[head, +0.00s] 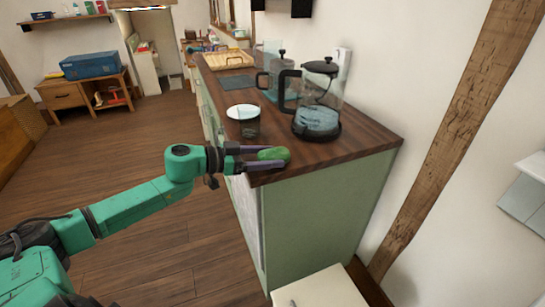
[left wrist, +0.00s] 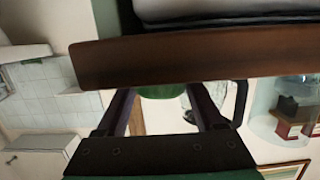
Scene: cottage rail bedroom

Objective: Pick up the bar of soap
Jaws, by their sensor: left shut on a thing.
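The bar of soap (head: 273,154) is a small green rounded block at the near corner of the dark wooden counter in the head view. My left gripper (head: 265,157) reaches in from the left and is shut on it, with one finger on each side. In the left wrist view the soap (left wrist: 162,91) shows between the two dark fingers, partly hidden by a brown wooden edge. I cannot tell whether the soap touches the counter top. My right gripper is in neither view.
A white box-like unit (head: 318,289) stands below. The floor at left is clear.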

